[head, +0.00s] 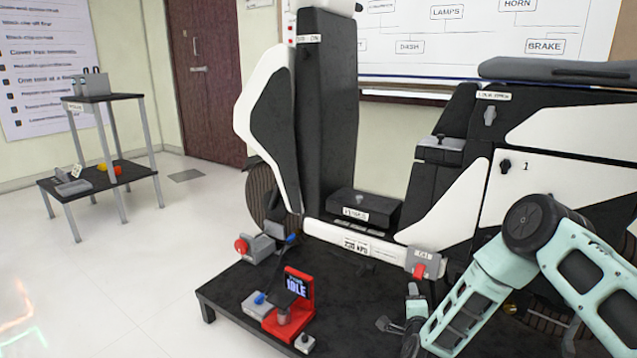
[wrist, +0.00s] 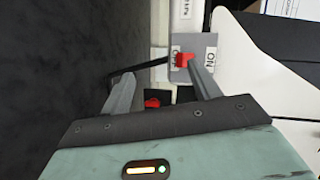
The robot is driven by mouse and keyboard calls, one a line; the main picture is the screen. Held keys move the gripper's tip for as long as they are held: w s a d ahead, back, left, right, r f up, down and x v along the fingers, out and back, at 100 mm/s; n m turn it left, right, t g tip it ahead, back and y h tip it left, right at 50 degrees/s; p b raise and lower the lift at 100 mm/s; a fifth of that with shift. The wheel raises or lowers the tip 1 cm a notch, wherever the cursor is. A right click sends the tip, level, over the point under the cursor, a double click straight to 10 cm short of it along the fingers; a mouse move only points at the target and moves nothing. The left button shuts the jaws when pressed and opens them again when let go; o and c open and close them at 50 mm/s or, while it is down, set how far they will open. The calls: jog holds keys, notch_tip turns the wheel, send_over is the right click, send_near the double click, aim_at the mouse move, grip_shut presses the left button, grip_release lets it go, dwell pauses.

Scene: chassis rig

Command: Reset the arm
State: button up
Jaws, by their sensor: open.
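My gripper (wrist: 155,76) is open, with its two fingers apart and nothing clearly held between them. In the wrist view a grey switch box (wrist: 180,42) with ON and OFF labels lies beyond the fingers. Its red lever (wrist: 184,58) shows at the tip of the right finger; I cannot tell whether they touch. A second small red part (wrist: 152,103) shows between the fingers, lower down. In the head view my arm reaches in from the right and bends down over the black platform (head: 225,290). The grey box with a red lever (head: 418,270) stands just behind the arm's low end.
A red stand with an IDLE screen (head: 297,285) and small switch boxes stand on the platform, left of my arm. A shelf table (head: 100,180) stands far left. The floor between is clear.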

jog(key=s+a+r+n+g+y, duration=0.1)
jog(key=a+r+n+g+y, duration=0.2)
jog(key=a+r+n+y, duration=0.55)
jog(key=s+a+r+n+g, duration=0.5)
jog(key=s+a+r+n, duration=0.25)
jog(key=s+a, duration=0.45)
jog(key=s+d+r+n+g+h, duration=0.1)
jog(key=s+d+r+n+g, duration=0.2)
jog(key=s, duration=0.7)
jog(key=s+d+r+n+g+h, duration=0.2)
jog(key=s+r+n, duration=0.2)
jog(key=s, duration=0.6)
jog(key=s+d+r+n+g+h, duration=0.1)
jog(key=s+d+r+n+g, duration=0.2)
jog(key=s, duration=0.7)
notch_tip(320, 180, up, 36)
jog(key=p, duration=3.5)
jog(key=shift+a+t+p, duration=0.15)
jog(key=shift+t+p, duration=0.2)
jog(key=shift+t, duration=0.05)
jog(key=shift+w, duration=0.1)
